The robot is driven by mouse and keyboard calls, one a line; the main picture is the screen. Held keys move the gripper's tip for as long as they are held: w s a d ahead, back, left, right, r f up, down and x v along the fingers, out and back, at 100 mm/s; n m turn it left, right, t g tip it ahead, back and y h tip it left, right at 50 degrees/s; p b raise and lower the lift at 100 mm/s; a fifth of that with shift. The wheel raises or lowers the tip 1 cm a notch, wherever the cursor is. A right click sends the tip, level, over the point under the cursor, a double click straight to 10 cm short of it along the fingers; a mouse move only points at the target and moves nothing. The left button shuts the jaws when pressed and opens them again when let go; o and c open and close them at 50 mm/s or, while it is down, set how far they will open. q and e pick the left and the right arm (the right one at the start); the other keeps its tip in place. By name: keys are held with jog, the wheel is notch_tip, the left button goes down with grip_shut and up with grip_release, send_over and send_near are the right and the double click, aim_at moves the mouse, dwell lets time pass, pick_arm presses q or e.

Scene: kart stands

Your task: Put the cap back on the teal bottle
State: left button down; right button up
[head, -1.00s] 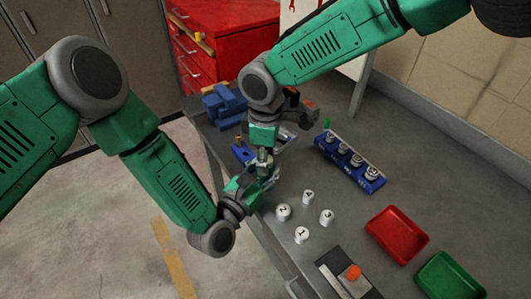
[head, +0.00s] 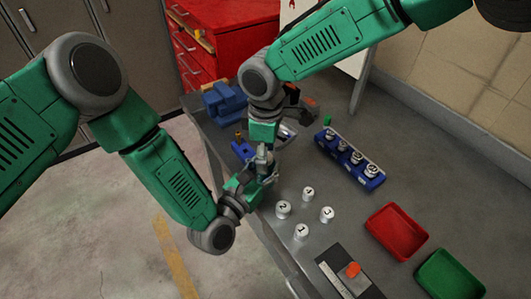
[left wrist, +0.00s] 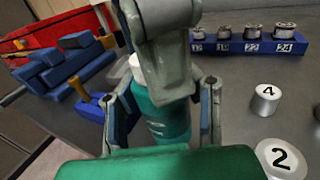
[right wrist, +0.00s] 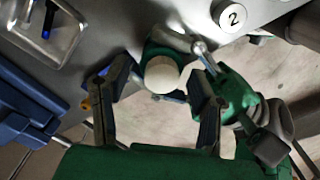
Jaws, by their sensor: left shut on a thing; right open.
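The teal bottle (left wrist: 165,122) stands between the fingers of my left gripper (left wrist: 168,105), which is shut on it. A white cap (right wrist: 162,75) is on top of the bottle. It shows as a round white disc in the right wrist view, and its edge shows in the left wrist view (left wrist: 137,68). My right gripper (right wrist: 160,88) is open, its fingers apart on either side of the cap. In the head view my two grippers meet over the bench's near left edge and largely hide bottle and cap. I cannot tell how firmly the cap is seated.
Several numbered white weights (head: 283,209) stand right of my grippers. A blue rack (head: 352,160) of silver pieces lies behind them. Red tray (head: 397,232) and green tray (head: 450,277) are at right, a blue vise (head: 222,104) at back left.

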notch_tip(320, 180, up, 12)
dwell(0.4)
jog(key=shift+w+f, duration=0.1)
pick_arm(q)
jog(key=c, duration=1)
grip_release()
jog(key=v, duration=1.2)
pick_arm(e)
jog(key=shift+a, duration=0.1)
pick_arm(q)
jog(key=shift+f, duration=0.1)
pick_arm(e)
jog(key=shift+f, duration=0.1)
